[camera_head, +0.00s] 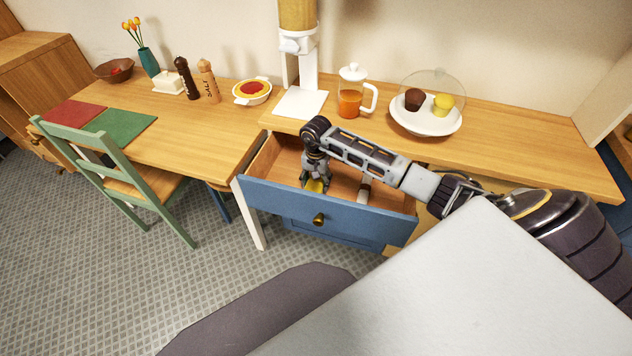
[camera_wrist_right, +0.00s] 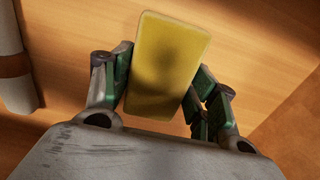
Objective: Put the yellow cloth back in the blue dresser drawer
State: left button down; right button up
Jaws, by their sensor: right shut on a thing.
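The blue dresser drawer (camera_head: 365,226) is pulled open, with its wooden inside showing. My right gripper (camera_head: 314,182) reaches down into the left part of the drawer. It is shut on the yellow cloth (camera_head: 317,187). In the right wrist view the cloth (camera_wrist_right: 165,60) is a flat rounded rectangle between the two fingers, above the drawer's wooden floor (camera_wrist_right: 245,45). I cannot tell whether it touches the floor. My left gripper is not in view.
A white roll with a brown band (camera_wrist_right: 15,62) lies in the drawer beside the cloth. The counter above holds a dispenser (camera_head: 298,45), a glass jug (camera_head: 351,95) and a domed cake plate (camera_head: 425,120). A green chair (camera_head: 120,180) stands at the left.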

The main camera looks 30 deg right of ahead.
aim_at(316, 182)
jog(key=shift+f, duration=0.15)
jog(key=o, duration=1)
notch_tip(316, 182, up, 12)
dwell(0.5)
